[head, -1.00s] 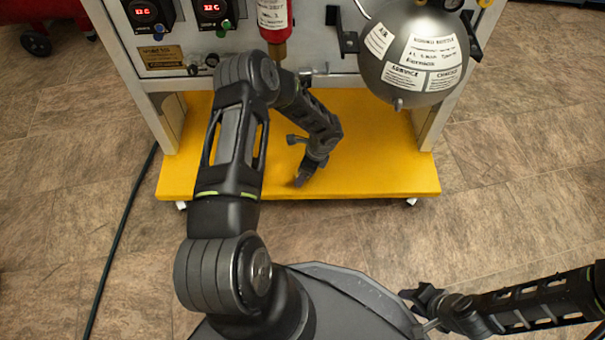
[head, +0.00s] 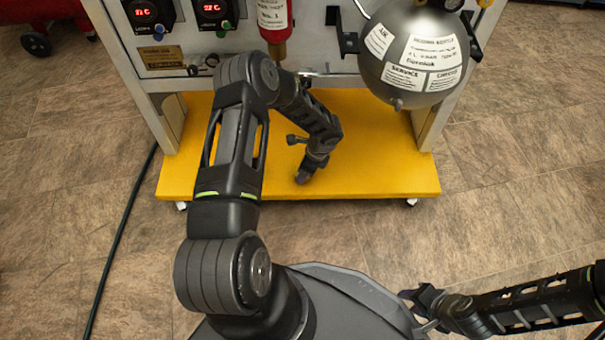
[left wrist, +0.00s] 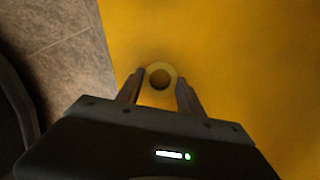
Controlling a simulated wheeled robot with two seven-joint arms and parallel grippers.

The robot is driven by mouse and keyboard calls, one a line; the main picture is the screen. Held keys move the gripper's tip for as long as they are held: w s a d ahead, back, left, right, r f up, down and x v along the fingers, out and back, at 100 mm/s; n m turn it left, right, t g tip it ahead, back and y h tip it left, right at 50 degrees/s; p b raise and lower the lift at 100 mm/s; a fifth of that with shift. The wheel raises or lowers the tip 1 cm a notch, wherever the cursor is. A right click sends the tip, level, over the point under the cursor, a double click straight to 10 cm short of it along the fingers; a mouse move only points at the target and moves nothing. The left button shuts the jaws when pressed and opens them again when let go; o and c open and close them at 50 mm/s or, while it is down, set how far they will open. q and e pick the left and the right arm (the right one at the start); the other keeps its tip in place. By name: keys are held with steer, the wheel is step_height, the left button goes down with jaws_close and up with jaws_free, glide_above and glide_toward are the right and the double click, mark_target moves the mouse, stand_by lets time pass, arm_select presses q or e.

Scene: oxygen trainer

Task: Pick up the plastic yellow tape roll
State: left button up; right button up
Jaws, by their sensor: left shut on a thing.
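The yellow tape roll (left wrist: 160,66) shows in the left wrist view as a small pale yellow ring with a dark hole. It sits between the two fingertips of my left gripper (left wrist: 160,84), which is shut on it. In the head view my left gripper (head: 303,178) points down over the front part of the yellow platform (head: 385,175). The roll is hidden there by the gripper. My right gripper (head: 416,311) is at the lower right of the head view, well away from the platform, with its fingers apart and empty.
The trainer's frame leg (head: 436,118) rises at the platform's right. A grey tank (head: 415,90) and a red cylinder (head: 272,25) hang above the platform. A black cable (head: 118,235) lies on the tiled floor at left. The floor at right is clear.

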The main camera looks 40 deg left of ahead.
arm_select(q)
step_height(320, 180, up, 10)
steer(key=p, duration=0.4)
steer(key=shift+r, duration=0.15)
stand_by(0.7)
